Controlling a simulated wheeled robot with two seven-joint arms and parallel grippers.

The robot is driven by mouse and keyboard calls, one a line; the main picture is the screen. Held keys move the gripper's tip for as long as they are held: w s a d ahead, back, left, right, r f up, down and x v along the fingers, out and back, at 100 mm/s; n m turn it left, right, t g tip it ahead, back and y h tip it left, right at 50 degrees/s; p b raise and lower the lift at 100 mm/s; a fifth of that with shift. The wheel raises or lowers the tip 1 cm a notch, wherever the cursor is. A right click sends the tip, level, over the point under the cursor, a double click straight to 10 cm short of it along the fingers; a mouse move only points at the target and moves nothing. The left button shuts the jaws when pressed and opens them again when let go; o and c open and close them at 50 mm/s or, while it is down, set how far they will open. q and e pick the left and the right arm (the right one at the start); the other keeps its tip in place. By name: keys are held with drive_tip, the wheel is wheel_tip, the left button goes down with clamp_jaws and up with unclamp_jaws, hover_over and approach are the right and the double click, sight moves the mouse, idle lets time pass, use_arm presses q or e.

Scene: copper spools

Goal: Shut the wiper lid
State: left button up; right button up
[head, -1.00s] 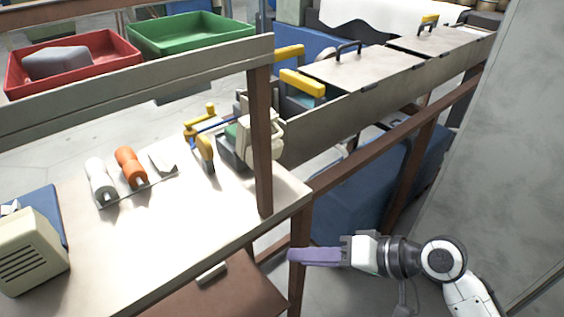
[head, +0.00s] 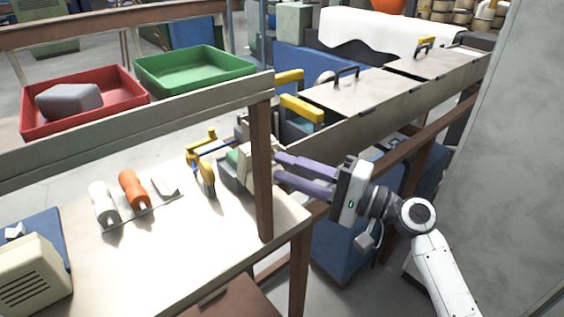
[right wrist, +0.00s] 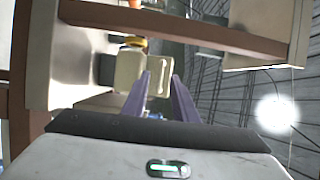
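The wiper (head: 230,168) is a small grey box with green inside, on the bench beside the brown post, which hides part of it. A cream part (head: 243,148), apparently its raised lid, stands at its right side. It also shows in the right wrist view (right wrist: 128,70), just beyond the fingertips. My right gripper (head: 277,167) has two purple fingers spread apart, reaching left toward the cream part behind the post. In the right wrist view the gripper (right wrist: 161,76) is open, with a cream piece showing between its tips; contact cannot be told. My left gripper is out of view.
The brown post (head: 262,170) and rail stand close to the fingers. A yellow-and-blue tool (head: 205,170), a white roll (head: 103,202) and an orange roll (head: 132,188) are on the bench. Lidded metal bins (head: 370,95) run along the right. The bench front is clear.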

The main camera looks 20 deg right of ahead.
drive_tip(key=shift+x, duration=0.95)
clamp_jaws()
drive_tip(key=shift+f, duration=0.1)
idle(0.6)
